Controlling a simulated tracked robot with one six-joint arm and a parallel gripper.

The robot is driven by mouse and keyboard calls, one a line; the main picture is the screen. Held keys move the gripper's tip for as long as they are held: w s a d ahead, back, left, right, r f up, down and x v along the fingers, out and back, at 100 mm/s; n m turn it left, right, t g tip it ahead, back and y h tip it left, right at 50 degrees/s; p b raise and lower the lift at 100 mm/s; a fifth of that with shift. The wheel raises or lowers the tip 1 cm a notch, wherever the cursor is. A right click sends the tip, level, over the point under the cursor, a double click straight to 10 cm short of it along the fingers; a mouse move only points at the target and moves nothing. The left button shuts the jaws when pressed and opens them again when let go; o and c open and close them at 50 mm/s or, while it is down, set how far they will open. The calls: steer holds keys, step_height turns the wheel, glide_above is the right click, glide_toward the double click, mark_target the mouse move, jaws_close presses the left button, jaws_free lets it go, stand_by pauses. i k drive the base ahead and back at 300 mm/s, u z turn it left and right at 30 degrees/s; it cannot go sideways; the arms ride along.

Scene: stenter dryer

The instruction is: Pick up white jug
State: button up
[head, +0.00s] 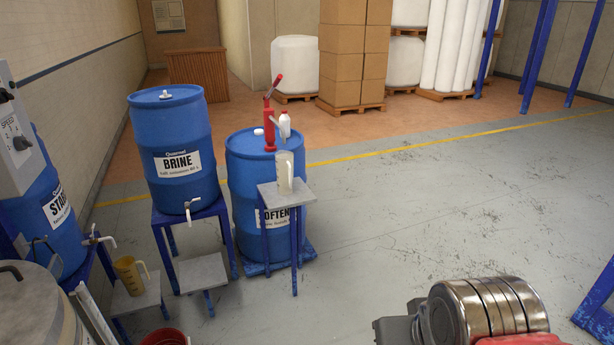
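The white jug (285,172) is a pale, translucent jug with a handle on its right. It stands upright on a small grey-topped stand (271,197) with blue legs, in front of the SOFTENER-type blue drum (246,150). No gripper fingers show in the head view; only a metal cylinder with red and grey parts, probably my arm, shows at the bottom right, well apart from the jug.
A blue BRINE drum (175,150) with a tap stands on a blue stand to the left. A yellow jug (130,275) sits on a low stand. A red bucket (165,338) is at the bottom edge. The grey floor (420,220) right of the jug is clear.

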mark_target(284, 160)
steer(key=z, duration=0.3)
steer(key=i, duration=2.3)
steer(key=u, duration=2.15)
